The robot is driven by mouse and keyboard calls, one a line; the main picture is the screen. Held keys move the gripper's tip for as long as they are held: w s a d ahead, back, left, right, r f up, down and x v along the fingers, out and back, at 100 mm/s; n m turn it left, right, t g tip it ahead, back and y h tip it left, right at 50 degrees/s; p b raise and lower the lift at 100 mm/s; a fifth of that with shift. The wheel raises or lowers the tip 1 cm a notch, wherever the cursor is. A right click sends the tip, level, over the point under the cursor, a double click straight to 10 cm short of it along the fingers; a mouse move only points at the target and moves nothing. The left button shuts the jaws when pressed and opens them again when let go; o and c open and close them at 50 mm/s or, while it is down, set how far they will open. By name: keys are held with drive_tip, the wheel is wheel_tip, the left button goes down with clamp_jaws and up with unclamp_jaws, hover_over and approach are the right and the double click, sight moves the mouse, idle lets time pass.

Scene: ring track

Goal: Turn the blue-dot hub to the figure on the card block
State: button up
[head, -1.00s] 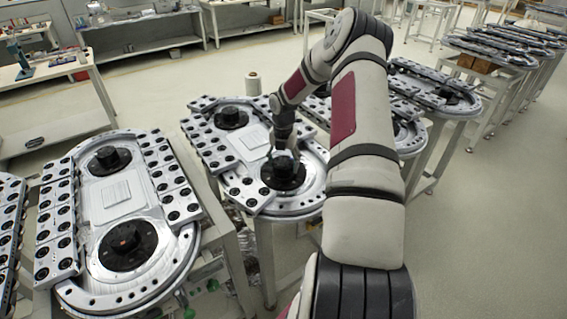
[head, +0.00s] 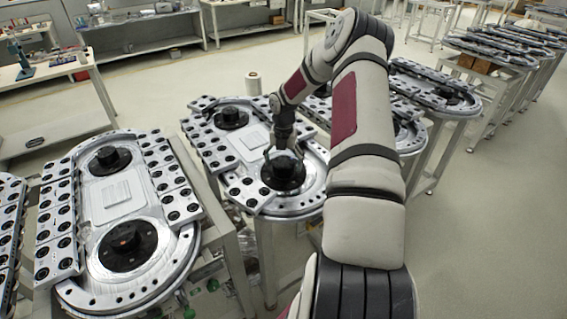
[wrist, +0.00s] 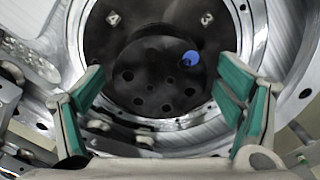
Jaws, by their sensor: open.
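The blue-dot hub (wrist: 155,75) is a dark round boss with several holes, in the middle of a dark disc (wrist: 95,40). Its blue dot (wrist: 191,58) sits at the upper right, on the side toward a white figure 3 (wrist: 207,18). A figure 4 (wrist: 112,18) shows at the upper left. My gripper (wrist: 160,108) is open, with a green-padded finger on either side of the hub's near part, apart from it. In the head view my gripper (head: 284,154) is over the near hub (head: 284,175) of the middle track. I cannot make out a card block.
The hub sits in a metal ring track (head: 300,203) edged with perforated blocks (head: 247,192). A second hub (head: 231,117) is at its far end. Another track (head: 117,195) stands to the left, and more stand to the right.

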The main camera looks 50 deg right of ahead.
sight(284, 162)
wheel_tip(284, 162, up, 12)
idle(0.6)
idle(0.4)
